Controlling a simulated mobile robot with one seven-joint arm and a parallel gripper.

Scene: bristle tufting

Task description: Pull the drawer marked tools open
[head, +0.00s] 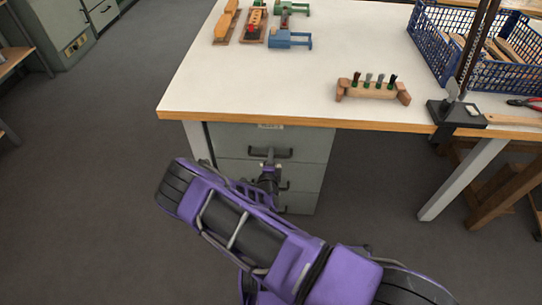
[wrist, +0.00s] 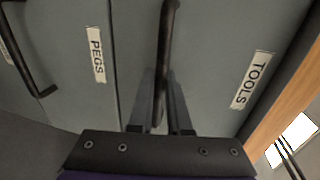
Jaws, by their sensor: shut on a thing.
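The grey tools drawer (head: 230,139) is the top one in the cabinet under the workbench. Its white TOOLS label (wrist: 251,80) is readable in the wrist view, near the bench edge. Its dark bar handle (wrist: 169,35) runs between my fingers. My gripper (wrist: 161,100) is shut on this handle, with the fingers on either side of the bar. In the head view my gripper (head: 269,166) is at the drawer front, with my purple arm reaching up from below. The drawer front looks flush with the drawers below, and no gap shows.
The pegs drawer (wrist: 70,55) lies just below, with its own handle (wrist: 30,75). The bench top (head: 240,92) overhangs the cabinet and carries a wooden brush holder (head: 372,90), a blue crate (head: 428,45) and a blue clamp (head: 289,40). The floor before the cabinet is clear.

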